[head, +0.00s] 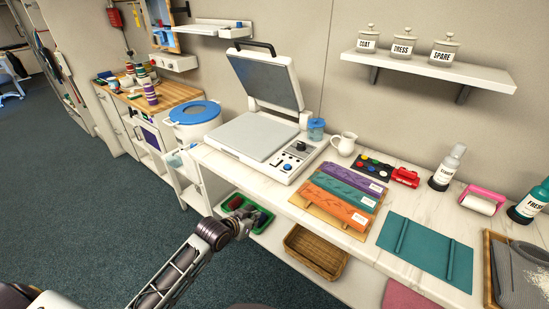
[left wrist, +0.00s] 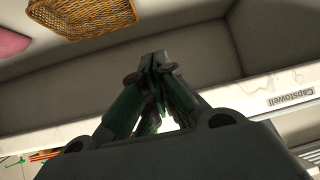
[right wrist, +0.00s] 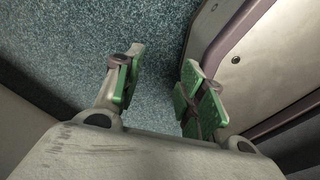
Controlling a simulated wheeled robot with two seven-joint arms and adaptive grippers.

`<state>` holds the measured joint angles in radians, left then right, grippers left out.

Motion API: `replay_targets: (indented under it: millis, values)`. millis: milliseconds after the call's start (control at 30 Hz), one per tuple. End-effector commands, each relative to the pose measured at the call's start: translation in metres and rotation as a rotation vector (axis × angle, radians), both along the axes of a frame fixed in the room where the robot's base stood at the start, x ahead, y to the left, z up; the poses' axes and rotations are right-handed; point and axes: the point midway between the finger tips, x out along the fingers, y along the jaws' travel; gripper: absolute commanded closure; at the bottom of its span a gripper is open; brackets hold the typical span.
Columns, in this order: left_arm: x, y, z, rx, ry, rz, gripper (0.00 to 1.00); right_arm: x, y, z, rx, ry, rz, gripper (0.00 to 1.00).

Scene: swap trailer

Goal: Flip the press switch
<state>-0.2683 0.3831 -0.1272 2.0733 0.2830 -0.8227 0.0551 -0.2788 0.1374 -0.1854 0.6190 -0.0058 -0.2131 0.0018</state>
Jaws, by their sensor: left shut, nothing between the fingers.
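The heat press (head: 262,120) stands on the white counter with its lid raised and its flat lower plate bare. Its control panel (head: 291,158) is at the front right corner, with a dark knob and small switches, one with a blue part; their positions are too small to tell. My left gripper (head: 243,219) is below the counter's front edge, in front of the lower shelf and short of the press. It is shut and empty, fingertips together in the left wrist view (left wrist: 158,62). My right gripper is outside the head view; the right wrist view shows its fingers (right wrist: 160,90) apart and empty over the floor.
A green tray (head: 262,226) and a wicker basket (head: 316,251) sit on the lower shelf. The floor at left is clear.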

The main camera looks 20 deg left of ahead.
Motion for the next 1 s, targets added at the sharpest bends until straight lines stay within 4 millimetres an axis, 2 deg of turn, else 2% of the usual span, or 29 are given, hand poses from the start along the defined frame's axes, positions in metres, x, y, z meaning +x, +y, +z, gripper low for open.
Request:
replay_targets:
  millis: [100,467,700,800,1000]
  values:
    - [0.013,-0.002,0.028,-0.015,-0.065,-0.018,1.0,0.001,-0.002,-0.003,-0.002,0.0,0.0,0.6]
    - [0.055,0.004,0.096,-0.076,-0.261,-0.053,1.0,0.005,-0.014,-0.004,-0.015,-0.005,0.003,0.6]
    - [0.086,0.012,0.164,-0.136,-0.444,-0.085,1.0,0.006,-0.018,-0.006,-0.02,-0.006,0.003,0.6]
    - [0.092,0.015,0.185,-0.156,-0.494,-0.094,1.0,0.006,-0.018,-0.007,-0.02,-0.006,0.003,0.6]
    - [0.096,0.017,0.199,-0.171,-0.531,-0.1,1.0,0.006,-0.015,-0.007,-0.016,-0.007,0.002,0.6]
